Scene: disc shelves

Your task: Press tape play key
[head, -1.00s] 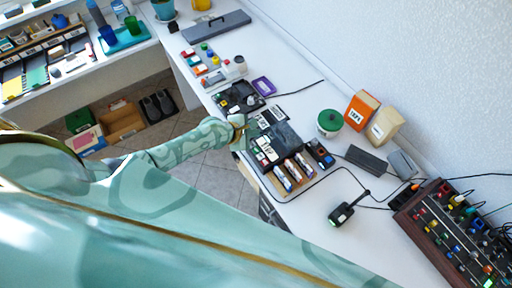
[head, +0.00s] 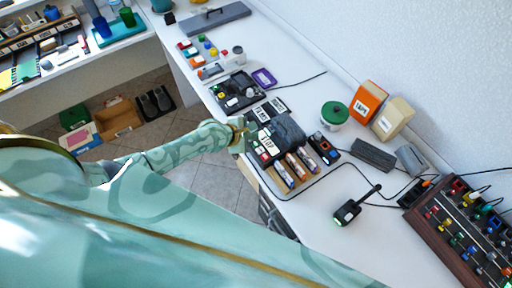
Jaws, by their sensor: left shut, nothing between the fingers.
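The dark tape machine (head: 288,130) sits near the front edge of the white desk. Pale labelled keys (head: 266,143) run along its left side, with a red patch at their near end. The lettering is too small to read surely, so I cannot tell which key is play. My left gripper (head: 243,136) is shut and empty, just left of the keys at the desk edge. I cannot tell whether its tips touch a key. Part of the machine's left edge is hidden by the gripper. My right gripper is not in view.
Several cassettes (head: 296,168) stand in a wooden holder close to the machine's near side. A black device (head: 240,91) lies beyond the gripper. A small box with knobs (head: 324,147), a green-lidded tub (head: 334,114) and cables lie to the right. A mixer (head: 465,232) is at lower right.

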